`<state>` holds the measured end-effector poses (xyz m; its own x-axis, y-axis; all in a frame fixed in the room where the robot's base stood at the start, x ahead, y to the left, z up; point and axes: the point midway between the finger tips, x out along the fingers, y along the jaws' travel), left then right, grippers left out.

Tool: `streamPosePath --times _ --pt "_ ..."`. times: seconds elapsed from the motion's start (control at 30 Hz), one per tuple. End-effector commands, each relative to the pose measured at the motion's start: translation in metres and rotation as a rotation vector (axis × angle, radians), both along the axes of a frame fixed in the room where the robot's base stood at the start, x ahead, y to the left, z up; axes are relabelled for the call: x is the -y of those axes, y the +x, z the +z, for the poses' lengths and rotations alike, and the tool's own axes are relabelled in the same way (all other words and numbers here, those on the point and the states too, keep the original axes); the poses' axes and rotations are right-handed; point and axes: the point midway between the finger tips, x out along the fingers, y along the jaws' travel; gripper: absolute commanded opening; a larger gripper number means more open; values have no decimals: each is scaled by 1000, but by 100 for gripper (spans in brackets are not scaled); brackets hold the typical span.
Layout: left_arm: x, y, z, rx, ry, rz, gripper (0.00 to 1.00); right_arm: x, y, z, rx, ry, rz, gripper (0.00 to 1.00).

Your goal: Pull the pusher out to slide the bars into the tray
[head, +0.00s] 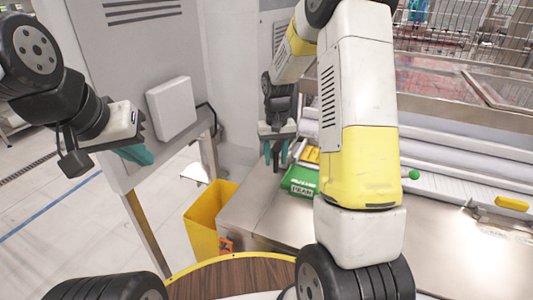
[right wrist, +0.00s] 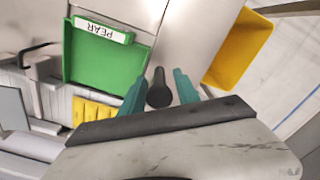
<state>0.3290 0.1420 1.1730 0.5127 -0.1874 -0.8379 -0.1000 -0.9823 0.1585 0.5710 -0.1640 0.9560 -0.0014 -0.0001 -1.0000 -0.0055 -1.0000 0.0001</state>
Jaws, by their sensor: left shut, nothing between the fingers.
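The green tray marked PEAR (head: 302,181) sits on the metal counter; in the right wrist view the tray (right wrist: 90,65) looks empty. Yellow bars (right wrist: 92,112) lie beside the tray's edge and show partly in the head view (head: 311,154). My right gripper (head: 276,155) is beside the tray. In the right wrist view its teal fingers (right wrist: 158,85) stand apart on either side of a black handle (right wrist: 158,90), with narrow gaps visible; contact is not clear. I cannot tell how the handle joins the pusher. My left gripper (head: 135,153) is shut and empty at the far left, away from the counter.
A yellow bin (head: 204,225) stands left of the counter (head: 255,205) and also shows in the right wrist view (right wrist: 240,48). A white machine housing rises behind. A green knob (head: 414,175) and a separate yellow piece (head: 512,203) are at the right. My right arm hides part of the counter.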

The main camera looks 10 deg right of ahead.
Motion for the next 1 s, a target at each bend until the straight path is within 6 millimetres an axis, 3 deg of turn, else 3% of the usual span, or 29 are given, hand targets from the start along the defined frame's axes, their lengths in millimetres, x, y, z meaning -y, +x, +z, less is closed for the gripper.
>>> streamPosePath --times 0.2,0.53,0.73,1.0 --pt "0 0 0 0 0 0 0 0 0 -26 -1 0 0 38" --pt "0 0 0 0 0 0 0 0 0 -30 1 0 0 38" --pt "0 0 0 0 0 0 0 0 0 -30 2 0 1 1" --pt "0 0 0 0 0 0 0 0 0 -30 2 1 1 0"
